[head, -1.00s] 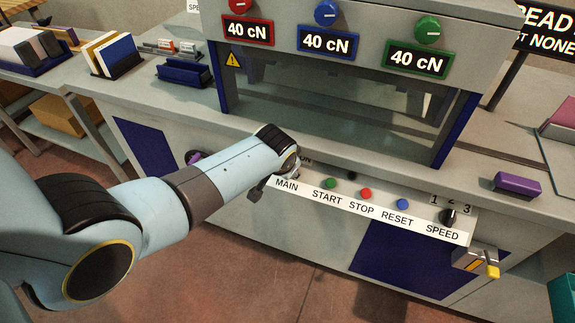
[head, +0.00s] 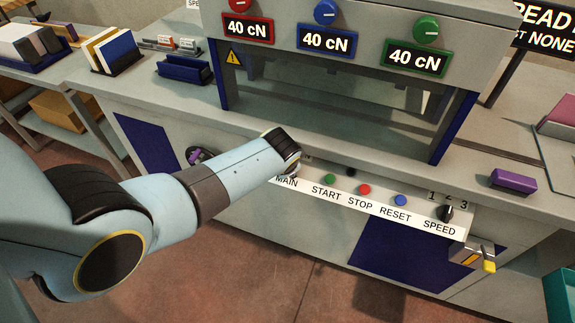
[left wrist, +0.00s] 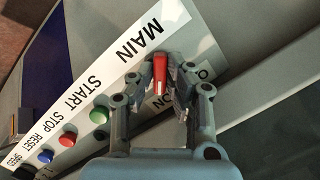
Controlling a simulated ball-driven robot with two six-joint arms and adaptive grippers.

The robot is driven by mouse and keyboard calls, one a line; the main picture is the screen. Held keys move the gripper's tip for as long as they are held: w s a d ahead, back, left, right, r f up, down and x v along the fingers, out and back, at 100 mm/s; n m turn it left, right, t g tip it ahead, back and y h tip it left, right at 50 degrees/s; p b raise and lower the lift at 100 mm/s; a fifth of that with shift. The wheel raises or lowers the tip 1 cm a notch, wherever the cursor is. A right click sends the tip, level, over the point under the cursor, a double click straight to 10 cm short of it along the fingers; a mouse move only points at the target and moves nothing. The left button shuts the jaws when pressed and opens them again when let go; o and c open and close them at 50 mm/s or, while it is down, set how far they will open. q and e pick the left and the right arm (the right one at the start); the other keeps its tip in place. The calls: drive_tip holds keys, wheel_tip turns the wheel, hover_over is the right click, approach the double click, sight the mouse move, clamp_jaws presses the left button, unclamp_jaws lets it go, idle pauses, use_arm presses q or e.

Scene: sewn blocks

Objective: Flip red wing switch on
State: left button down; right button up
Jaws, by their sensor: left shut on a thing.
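The red wing switch (left wrist: 160,76) shows between the fingertips of my left gripper (left wrist: 162,80) in the left wrist view. The gripper is shut on the switch, one finger on each side. The switch is by the MAIN label (left wrist: 138,38). An ON label (left wrist: 158,102) lies beside the fingers, and another label starting with O is partly covered by the right finger. In the head view my left wrist end covers the switch and most of the gripper, at the left end of the control strip (head: 345,198). My right gripper is not in view.
Right of the switch in the head view are a green button (head: 333,176), a red button (head: 364,189), a blue button (head: 400,200) and the black SPEED knob (head: 445,213). A purple knob (head: 197,156) is on the cabinet front, left of my arm. The machine's counter edge is just above.

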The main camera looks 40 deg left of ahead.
use_arm(q)
drive_tip(key=c, duration=1.3)
unclamp_jaws()
drive_tip(key=v, duration=1.2)
